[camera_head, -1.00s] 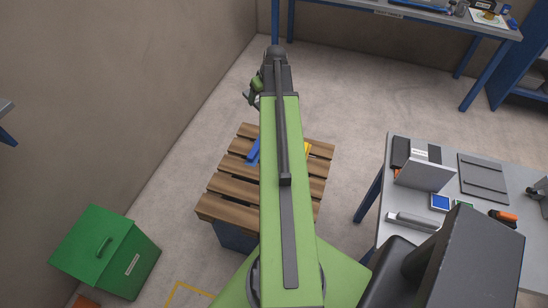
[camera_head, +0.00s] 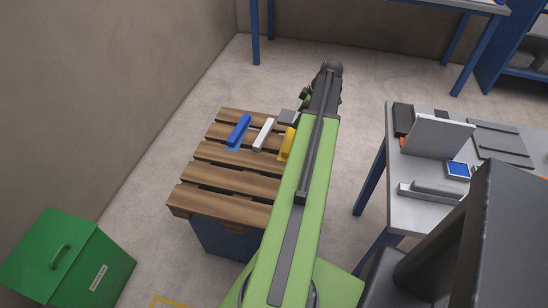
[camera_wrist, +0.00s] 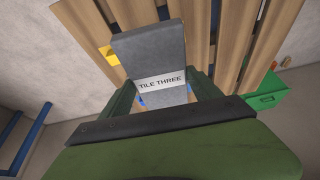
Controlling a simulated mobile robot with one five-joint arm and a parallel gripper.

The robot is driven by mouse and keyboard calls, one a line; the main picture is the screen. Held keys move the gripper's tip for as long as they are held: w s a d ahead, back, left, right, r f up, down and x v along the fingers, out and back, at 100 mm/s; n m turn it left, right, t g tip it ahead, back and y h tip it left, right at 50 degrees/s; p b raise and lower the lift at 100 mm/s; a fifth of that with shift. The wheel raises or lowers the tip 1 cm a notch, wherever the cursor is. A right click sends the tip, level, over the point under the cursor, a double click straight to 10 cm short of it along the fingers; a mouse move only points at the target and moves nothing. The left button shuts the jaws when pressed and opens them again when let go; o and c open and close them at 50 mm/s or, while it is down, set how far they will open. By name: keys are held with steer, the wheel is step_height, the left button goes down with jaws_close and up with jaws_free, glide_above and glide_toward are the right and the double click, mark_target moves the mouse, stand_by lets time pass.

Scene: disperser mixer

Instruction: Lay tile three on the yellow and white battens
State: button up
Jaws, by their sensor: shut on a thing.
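My gripper (camera_wrist: 162,97) is shut on tile three (camera_wrist: 150,55), a grey slab with a white label reading "TILE THREE". In the head view a grey end of the tile (camera_head: 289,117) shows left of my gripper, above the far right part of the pallet. The blue batten (camera_head: 238,131), the white batten (camera_head: 264,135) and the yellow batten (camera_head: 287,144) lie side by side on the pallet. My arm partly covers the yellow one. In the wrist view the yellow batten (camera_wrist: 110,56) shows left of the tile; the white one is hidden.
The slatted wooden pallet (camera_head: 228,184) stands on a blue base. A green lidded bin (camera_head: 62,262) is at the lower left. A grey table (camera_head: 395,160) with a white panel, tools and boxes stands at the right. A blue-legged bench is at the back. The floor between is clear.

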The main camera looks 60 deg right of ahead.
steer(key=shift+s+d+f+n+b, duration=0.2)
steer(key=shift+s+f, duration=0.15)
steer(key=shift+f, duration=0.2)
steer(key=shift+s+d+f+n+b, duration=0.15)
steer(key=shift+s+f, duration=0.15)
steer(key=shift+f, duration=0.2)
steer(key=shift+s+a, duration=0.1)
steer(key=shift+s, duration=0.15)
steer(key=shift+w+a+f+b, duration=0.8)
steer(key=shift+w+f+b, duration=0.95)
steer(key=shift+f+b, duration=0.2)
steer(key=shift+w+a+f+b, duration=0.8)
steer(key=shift+w+f+b, duration=1)
steer(key=shift+f+b, duration=0.1)
steer(key=shift+w+a+f+b, duration=0.8)
steer(key=shift+w+f+b, duration=0.95)
steer(key=shift+f+b, duration=0.2)
steer(key=o, duration=2)
steer(key=shift+r, duration=0.1)
